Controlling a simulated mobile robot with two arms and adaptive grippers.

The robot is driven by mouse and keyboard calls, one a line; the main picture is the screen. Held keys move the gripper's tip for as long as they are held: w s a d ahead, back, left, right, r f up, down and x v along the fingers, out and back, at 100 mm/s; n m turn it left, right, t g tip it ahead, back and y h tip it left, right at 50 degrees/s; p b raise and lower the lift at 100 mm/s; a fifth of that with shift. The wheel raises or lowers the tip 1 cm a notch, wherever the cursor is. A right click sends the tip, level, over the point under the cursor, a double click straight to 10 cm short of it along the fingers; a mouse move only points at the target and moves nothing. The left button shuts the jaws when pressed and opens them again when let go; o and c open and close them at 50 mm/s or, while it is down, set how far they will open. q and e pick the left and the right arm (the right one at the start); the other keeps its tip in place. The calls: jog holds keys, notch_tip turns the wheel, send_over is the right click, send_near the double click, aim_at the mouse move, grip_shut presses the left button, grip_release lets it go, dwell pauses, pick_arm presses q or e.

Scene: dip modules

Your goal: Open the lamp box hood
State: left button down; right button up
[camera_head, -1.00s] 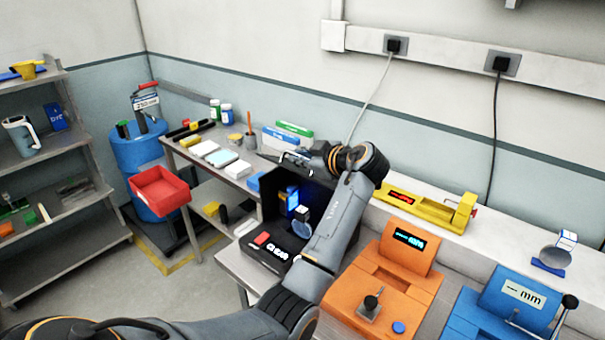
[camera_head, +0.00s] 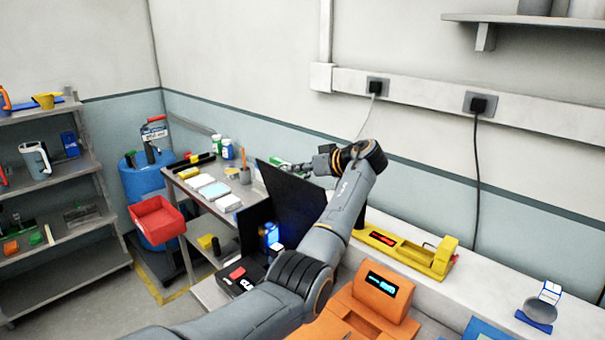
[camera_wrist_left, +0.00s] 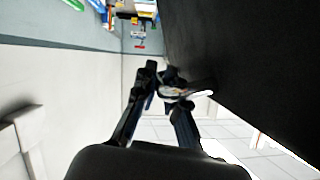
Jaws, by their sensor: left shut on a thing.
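The lamp box hood (camera_head: 292,205) is a large black panel, tilted up steeply at the back of the black lamp box (camera_head: 252,270). A blue glowing lamp shows inside the box. My left gripper (camera_head: 290,167) is at the hood's upper edge, partly in front of the wall. In the left wrist view the hood (camera_wrist_left: 250,60) fills the right side, and the gripper (camera_wrist_left: 162,82) is shut on a small shiny handle piece (camera_wrist_left: 190,92) at it. My left forearm hides the right part of the box. My right gripper is not in view.
An orange device (camera_head: 380,297) and a yellow device (camera_head: 405,250) stand to the right. A red bin (camera_head: 158,220) is at the left. A plug cable hangs on the wall behind my arm.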

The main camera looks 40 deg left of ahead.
pick_arm(q)
jog(key=shift+w, duration=0.3)
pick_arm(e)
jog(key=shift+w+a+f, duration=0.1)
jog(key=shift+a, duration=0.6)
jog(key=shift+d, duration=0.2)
pick_arm(q)
jog(key=c, duration=1.7)
grip_release()
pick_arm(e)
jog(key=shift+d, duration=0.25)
pick_arm(q)
jog(key=shift+d, duration=0.1)
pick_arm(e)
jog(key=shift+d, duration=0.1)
pick_arm(q)
jog(key=v, duration=1.2)
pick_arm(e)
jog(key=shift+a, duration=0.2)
